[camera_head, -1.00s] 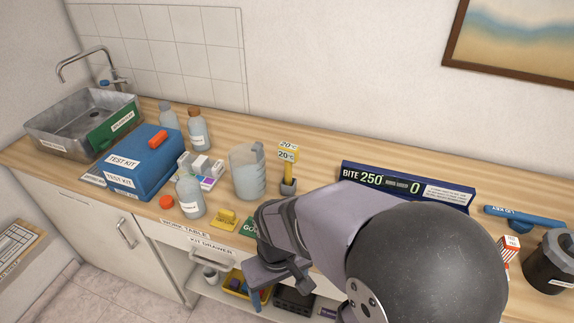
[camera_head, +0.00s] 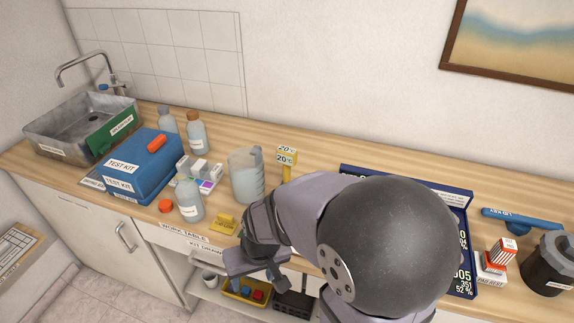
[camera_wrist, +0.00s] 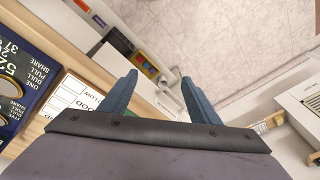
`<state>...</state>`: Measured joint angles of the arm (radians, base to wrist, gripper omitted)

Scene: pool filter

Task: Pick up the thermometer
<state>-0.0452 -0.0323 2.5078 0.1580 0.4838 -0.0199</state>
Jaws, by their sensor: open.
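A yellow upright piece marked "20°C" (camera_head: 287,160), which looks like the thermometer, stands on the worktop right of the clear jug (camera_head: 247,175). Its lower part is hidden behind my arm in the head view. My gripper (camera_wrist: 158,76) is open and empty, its two blue fingers apart over the floor in front of the worktop edge. In the head view it is at the front edge, nearer than the thermometer and below it in the picture. The thermometer does not show in the wrist view.
Bottles (camera_head: 189,199), a blue test kit box (camera_head: 146,163) and a yellow item (camera_head: 224,224) stand left. A dark blue board (camera_head: 462,200) lies right of my arm. An open shelf below the worktop holds a yellow bin (camera_head: 246,290).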

